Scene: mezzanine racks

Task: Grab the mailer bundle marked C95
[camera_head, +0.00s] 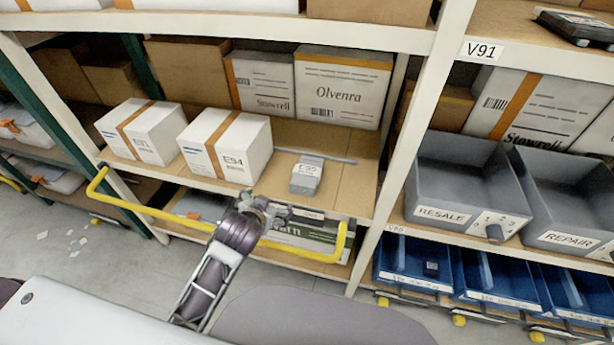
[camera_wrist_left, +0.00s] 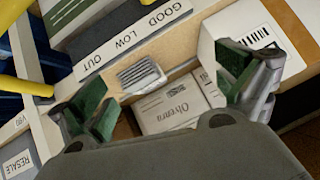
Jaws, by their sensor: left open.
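The mailer bundle marked C95 (camera_head: 307,174) is a small grey stack with a white label. It lies on the middle shelf (camera_head: 345,183), right of the white box marked E94 (camera_head: 230,148). In the left wrist view, a grey striped bundle (camera_wrist_left: 140,75) at the shelf edge appears to be it; its label cannot be read there. My left gripper (camera_head: 272,211) is open and empty, in front of the shelf edge, a little left of and nearer than the bundle. In the wrist view its green-padded fingers (camera_wrist_left: 168,98) stand apart. My right gripper is not in view.
Another white box (camera_head: 142,132) stands further left. Stowrell and Olvenra (camera_head: 342,88) boxes stand behind. A yellow rail (camera_head: 180,220) runs along the shelf front below. A post (camera_head: 415,130) separates grey RESALE (camera_head: 460,190) and REPAIR (camera_head: 565,200) bins at right.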

